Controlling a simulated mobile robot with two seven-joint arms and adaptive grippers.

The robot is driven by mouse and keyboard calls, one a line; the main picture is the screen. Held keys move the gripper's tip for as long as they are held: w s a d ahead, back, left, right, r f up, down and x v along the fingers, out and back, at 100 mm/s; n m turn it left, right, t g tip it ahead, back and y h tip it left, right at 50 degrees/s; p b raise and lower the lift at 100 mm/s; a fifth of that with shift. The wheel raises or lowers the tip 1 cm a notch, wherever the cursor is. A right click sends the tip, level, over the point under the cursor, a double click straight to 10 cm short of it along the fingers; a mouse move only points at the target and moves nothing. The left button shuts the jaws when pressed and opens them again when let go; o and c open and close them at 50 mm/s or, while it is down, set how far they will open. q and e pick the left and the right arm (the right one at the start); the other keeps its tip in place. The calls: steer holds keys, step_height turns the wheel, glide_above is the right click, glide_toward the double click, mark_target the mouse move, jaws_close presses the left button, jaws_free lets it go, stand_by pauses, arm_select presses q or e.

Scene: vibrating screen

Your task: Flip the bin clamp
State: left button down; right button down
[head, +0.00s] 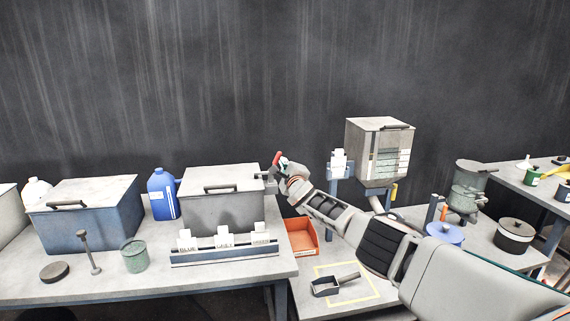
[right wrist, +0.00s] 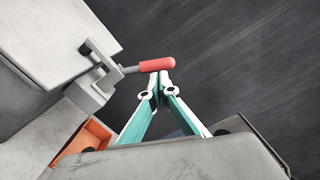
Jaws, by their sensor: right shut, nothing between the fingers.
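The bin clamp (right wrist: 92,92) is a grey toggle clamp with a red handle (right wrist: 157,62), mounted on the side of the grey lidded bin (head: 222,211). In the right wrist view the handle points right, roughly level in the picture. In the head view the red handle (head: 277,158) stands at the bin's right end, and my right arm partly hides the clamp. My right gripper (right wrist: 160,76) is shut and empty, its teal and white fingertips right at the handle's lower edge in the picture. I cannot tell whether they touch. My left gripper is not in view.
An orange tray (head: 301,238) sits below the clamp. A label rack (head: 224,253) stands before the bin, with a blue jug (head: 163,197) and blue bin (head: 89,222) to the left. A hopper box (head: 379,153) is right of my gripper.

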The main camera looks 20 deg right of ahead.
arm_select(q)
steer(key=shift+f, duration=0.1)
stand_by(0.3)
